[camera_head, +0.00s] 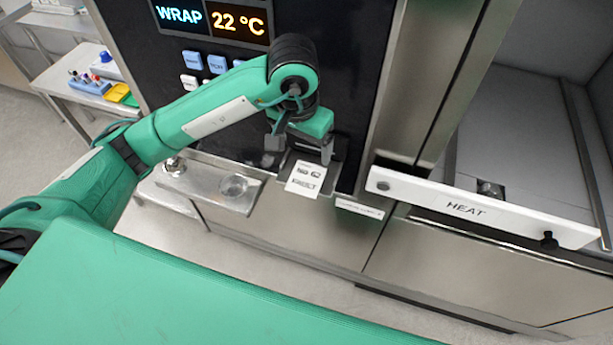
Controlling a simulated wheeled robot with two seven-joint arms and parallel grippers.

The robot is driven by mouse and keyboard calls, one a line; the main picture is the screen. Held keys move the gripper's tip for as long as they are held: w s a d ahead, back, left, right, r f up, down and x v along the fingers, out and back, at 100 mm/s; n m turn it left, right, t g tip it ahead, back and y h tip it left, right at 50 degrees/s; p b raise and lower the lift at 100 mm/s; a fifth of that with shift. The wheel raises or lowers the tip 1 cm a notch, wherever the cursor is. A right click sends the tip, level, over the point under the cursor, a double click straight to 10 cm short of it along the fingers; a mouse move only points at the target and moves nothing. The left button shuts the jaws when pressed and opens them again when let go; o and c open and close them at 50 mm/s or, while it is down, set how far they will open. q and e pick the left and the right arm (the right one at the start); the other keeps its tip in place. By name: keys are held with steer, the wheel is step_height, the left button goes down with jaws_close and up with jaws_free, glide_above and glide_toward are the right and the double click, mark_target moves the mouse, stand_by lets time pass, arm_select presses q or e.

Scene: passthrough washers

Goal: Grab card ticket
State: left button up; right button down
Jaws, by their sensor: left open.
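The card ticket (306,179) is a small white card with dark print. It sticks out of a slot at the foot of the dark machine panel (355,75), near the middle of the view. My left gripper (299,152) is open just above and behind the ticket, with one finger at each side of its upper end. I cannot tell whether the fingers touch it. The gripper's body hides part of the slot and panel. My right gripper is not in view.
A metal tray (205,190) with a round dish stands left of the ticket. A white bar marked HEAT (465,210) crosses the bay at the right. A display reading WRAP 22 °C (212,20) is above. A side table (70,78) holds small coloured items.

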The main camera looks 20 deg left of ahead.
arm_select(q)
steer(key=p, duration=0.1)
glide_above(307, 178)
steer(key=s, duration=0.1)
step_height(307, 178, down, 7)
steer(key=shift+s+r, duration=0.15)
steer(key=shift+f+p, duration=0.7)
steer(key=shift+p, duration=0.25)
steer(key=f, duration=0.1)
steer(key=f+p, duration=0.1)
steer(key=shift+w+f+p, duration=0.3)
steer(key=shift+w+f, duration=0.05)
steer(key=shift+f, duration=0.5)
steer(key=shift+w, duration=0.1)
steer(key=shift+f, duration=0.15)
steer(key=c, duration=0.7)
